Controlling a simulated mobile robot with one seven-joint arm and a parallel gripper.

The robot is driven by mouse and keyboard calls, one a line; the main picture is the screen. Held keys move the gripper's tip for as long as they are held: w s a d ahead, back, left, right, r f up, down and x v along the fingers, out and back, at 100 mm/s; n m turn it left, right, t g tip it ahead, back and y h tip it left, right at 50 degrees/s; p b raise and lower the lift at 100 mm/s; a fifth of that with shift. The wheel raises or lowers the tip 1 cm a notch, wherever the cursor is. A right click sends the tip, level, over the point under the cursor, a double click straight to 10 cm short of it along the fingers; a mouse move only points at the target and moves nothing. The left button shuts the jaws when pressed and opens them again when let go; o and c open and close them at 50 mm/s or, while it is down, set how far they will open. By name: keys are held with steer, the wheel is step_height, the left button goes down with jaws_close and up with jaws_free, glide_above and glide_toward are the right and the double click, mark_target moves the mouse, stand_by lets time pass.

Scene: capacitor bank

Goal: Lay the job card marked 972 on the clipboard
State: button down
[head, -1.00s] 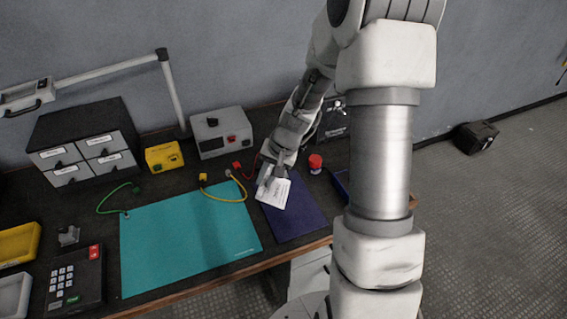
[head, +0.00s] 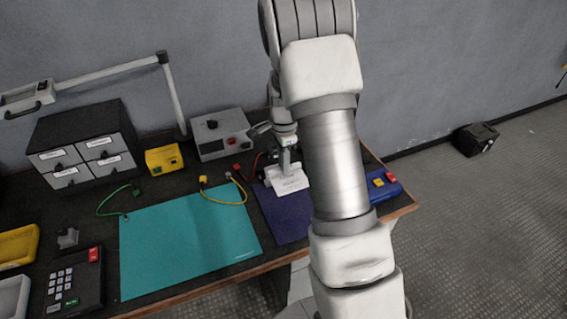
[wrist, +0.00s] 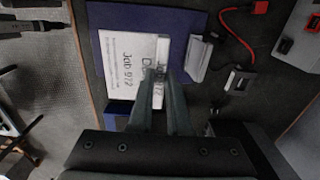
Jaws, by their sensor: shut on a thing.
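The white job card printed "Job 972" (wrist: 125,65) lies over the dark blue clipboard (wrist: 110,18) in the wrist view. My gripper (wrist: 160,80) is shut on the card's edge, where a narrow white strip stands between the fingers. In the head view the card (head: 289,184) is under my gripper (head: 287,168), over the far part of the clipboard (head: 282,222). The clipboard's grey clip (wrist: 198,58) is beside the fingers in the wrist view. I cannot tell whether the card touches the board. My arm hides the clipboard's right side in the head view.
A teal mat (head: 185,240) lies left of the clipboard. A blue box with red and yellow parts (head: 382,186) is to the right. A grey power unit (head: 220,134), a yellow box (head: 164,159) and red and yellow leads are behind. The bench's front edge is close.

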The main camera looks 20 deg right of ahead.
steer(key=w+f+b, duration=0.1)
steer(key=f+b, duration=0.1)
steer(key=w+f+b, duration=0.1)
steer(key=f, duration=0.2)
steer(key=w+f+b, duration=0.1)
steer(key=f+b, duration=0.1)
steer(key=f, duration=0.1)
steer(key=shift+f+b, duration=0.15)
steer(key=shift+b, duration=0.15)
steer(key=shift+f+b, duration=0.9)
steer(key=shift+f, duration=0.7)
steer(key=c, duration=0.8)
jaws_free()
